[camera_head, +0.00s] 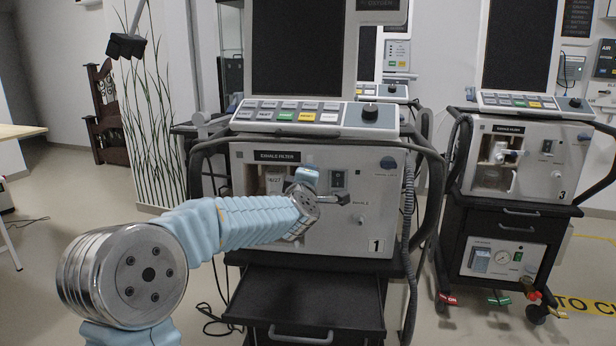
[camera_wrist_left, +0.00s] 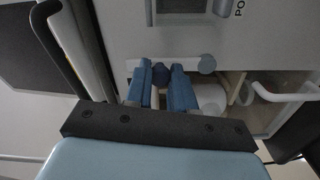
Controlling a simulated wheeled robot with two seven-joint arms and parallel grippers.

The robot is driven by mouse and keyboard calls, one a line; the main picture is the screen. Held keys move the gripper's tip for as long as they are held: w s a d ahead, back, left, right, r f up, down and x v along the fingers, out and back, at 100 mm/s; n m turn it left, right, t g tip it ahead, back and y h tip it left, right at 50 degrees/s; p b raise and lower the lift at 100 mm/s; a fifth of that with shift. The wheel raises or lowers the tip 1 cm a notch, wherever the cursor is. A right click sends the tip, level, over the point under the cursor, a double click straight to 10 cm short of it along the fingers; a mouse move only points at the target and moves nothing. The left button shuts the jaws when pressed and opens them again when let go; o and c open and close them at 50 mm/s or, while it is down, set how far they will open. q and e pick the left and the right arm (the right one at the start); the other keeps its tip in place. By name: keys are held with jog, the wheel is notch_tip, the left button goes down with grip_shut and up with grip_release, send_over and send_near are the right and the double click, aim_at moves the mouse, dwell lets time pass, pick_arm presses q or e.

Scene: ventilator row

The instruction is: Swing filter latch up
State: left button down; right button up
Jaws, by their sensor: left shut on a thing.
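The nearest ventilator (camera_head: 345,235), numbered 1, has an open-fronted compartment under the "EXHALE FILTER" label. The pale filter (camera_head: 274,184) stands in it and shows as a white rounded body in the left wrist view (camera_wrist_left: 211,98). The filter latch (camera_wrist_left: 206,64) is a pale bar across the compartment's edge in the wrist view, partly covered by my fingers. In the head view my arm hides most of it. My left gripper (camera_head: 309,177) is at the compartment's right side. My right gripper is not in view.
A black side rail (camera_head: 436,190) and a hose (camera_head: 408,210) border the ventilator's right side. A black drawer (camera_head: 300,300) juts out below. Another ventilator (camera_head: 520,160), numbered 3, stands to the right. A white handle (camera_wrist_left: 286,91) is near the compartment in the wrist view.

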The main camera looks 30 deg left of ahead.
pick_arm(q)
jog(key=c, duration=0.9)
grip_release()
jog(key=shift+c, duration=0.2)
jog(key=shift+d, duration=0.1)
jog(key=b+v, duration=0.1)
jog(key=v, duration=1.2)
jog(key=shift+s, duration=0.35)
jog(key=shift+d, duration=0.15)
